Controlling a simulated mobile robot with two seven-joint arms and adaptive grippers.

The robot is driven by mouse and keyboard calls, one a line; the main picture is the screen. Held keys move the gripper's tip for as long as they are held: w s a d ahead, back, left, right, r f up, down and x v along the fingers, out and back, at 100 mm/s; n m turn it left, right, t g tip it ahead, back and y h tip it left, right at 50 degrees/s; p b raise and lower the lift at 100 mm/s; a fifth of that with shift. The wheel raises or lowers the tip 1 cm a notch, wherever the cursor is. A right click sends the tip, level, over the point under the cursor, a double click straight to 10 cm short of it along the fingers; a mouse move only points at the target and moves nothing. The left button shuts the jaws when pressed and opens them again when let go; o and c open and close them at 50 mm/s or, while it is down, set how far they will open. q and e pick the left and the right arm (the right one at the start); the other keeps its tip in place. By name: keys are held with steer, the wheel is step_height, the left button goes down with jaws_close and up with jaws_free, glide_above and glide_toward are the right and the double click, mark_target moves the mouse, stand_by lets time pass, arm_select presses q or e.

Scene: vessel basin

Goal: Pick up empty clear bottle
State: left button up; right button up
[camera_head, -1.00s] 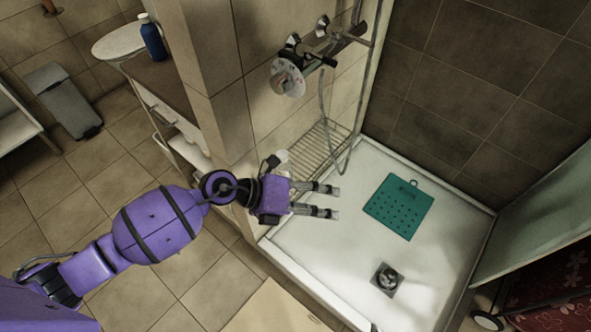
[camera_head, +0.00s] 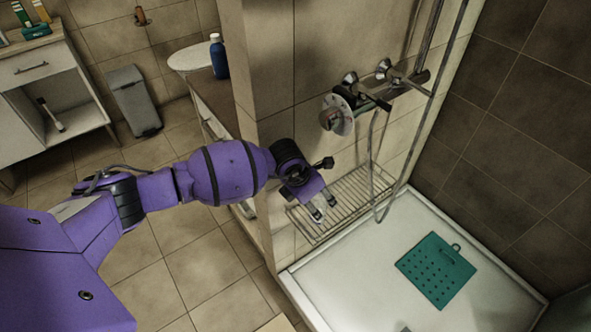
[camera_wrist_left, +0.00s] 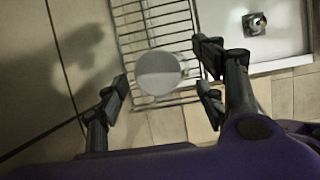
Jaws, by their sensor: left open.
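A round, pale, translucent-looking thing (camera_wrist_left: 159,73) shows from above at the wire rack in the left wrist view. It may be the top of the clear bottle, but I cannot tell for certain or see whether it is empty. My left gripper (camera_head: 325,207) is over the wire rack (camera_head: 352,208) in the head view, where it hides this thing. In the left wrist view my left gripper (camera_wrist_left: 163,88) is open, with fingers on either side of the round thing and visible gaps. My right gripper is out of view.
The tiled wall and shower mixer (camera_head: 362,95) with its hose stand close to the rack. The shower tray (camera_head: 370,270) holds a green perforated mat (camera_head: 436,269). A blue bottle (camera_head: 219,57) stands on the counter behind a wall corner. Floor tiles lie open at left.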

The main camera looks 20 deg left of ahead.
arm_select(q)
steer(key=shift+w+d+f, duration=0.25)
steer(key=shift+w+f, duration=0.25)
steer(key=shift+f, duration=0.05)
steer(key=c, duration=1)
steer(key=shift+r, duration=0.15)
